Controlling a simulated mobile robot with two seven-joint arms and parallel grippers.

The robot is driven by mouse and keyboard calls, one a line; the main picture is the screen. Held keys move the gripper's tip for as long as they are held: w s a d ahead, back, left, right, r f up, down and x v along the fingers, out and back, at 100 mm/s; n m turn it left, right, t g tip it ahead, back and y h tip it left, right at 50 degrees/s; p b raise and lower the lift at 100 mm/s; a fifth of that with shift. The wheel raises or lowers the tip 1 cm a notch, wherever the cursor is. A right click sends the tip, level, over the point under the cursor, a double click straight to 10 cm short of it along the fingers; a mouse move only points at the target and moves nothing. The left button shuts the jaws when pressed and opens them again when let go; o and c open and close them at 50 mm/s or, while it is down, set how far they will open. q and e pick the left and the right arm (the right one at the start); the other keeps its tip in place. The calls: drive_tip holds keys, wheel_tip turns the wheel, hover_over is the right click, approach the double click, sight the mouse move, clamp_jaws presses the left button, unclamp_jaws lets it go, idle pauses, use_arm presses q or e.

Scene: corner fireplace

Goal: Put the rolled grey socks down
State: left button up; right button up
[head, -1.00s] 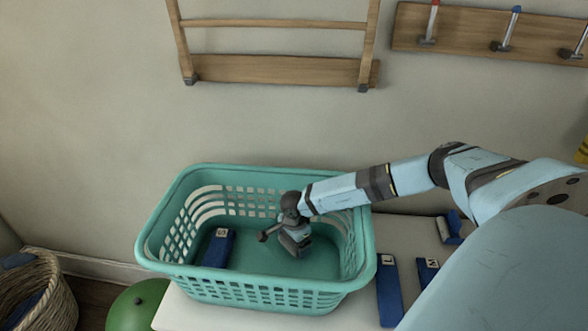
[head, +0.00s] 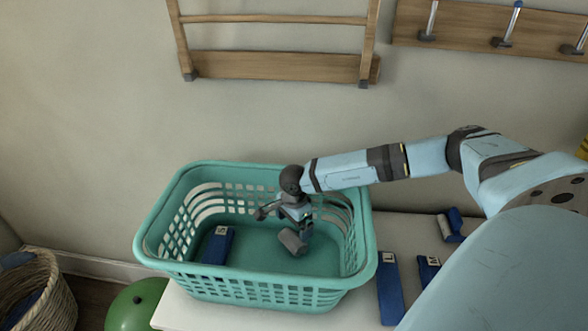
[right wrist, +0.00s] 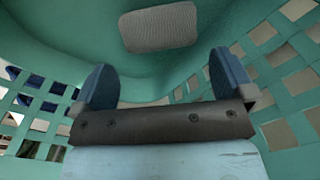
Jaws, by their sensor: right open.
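The rolled grey socks (head: 292,242) are a small grey roll inside the teal laundry basket (head: 255,289). In the right wrist view the grey roll (right wrist: 158,27) lies beyond the fingertips, apart from them, on the basket's teal inside surface. My right gripper (head: 297,217) reaches down into the basket just above the socks. In the right wrist view its two blue fingers (right wrist: 162,75) are spread wide with nothing between them. My left gripper is in neither view.
A blue box (head: 218,246) marked S lies in the basket's left part. Blue boxes marked L (head: 390,290) and M (head: 428,270) sit on the white surface right of it. A wicker basket (head: 55,300) and green ball (head: 137,305) are at lower left. Perforated basket walls surround my gripper.

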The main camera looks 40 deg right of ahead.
sight(294, 234)
drive_tip(key=shift+r, duration=2.25)
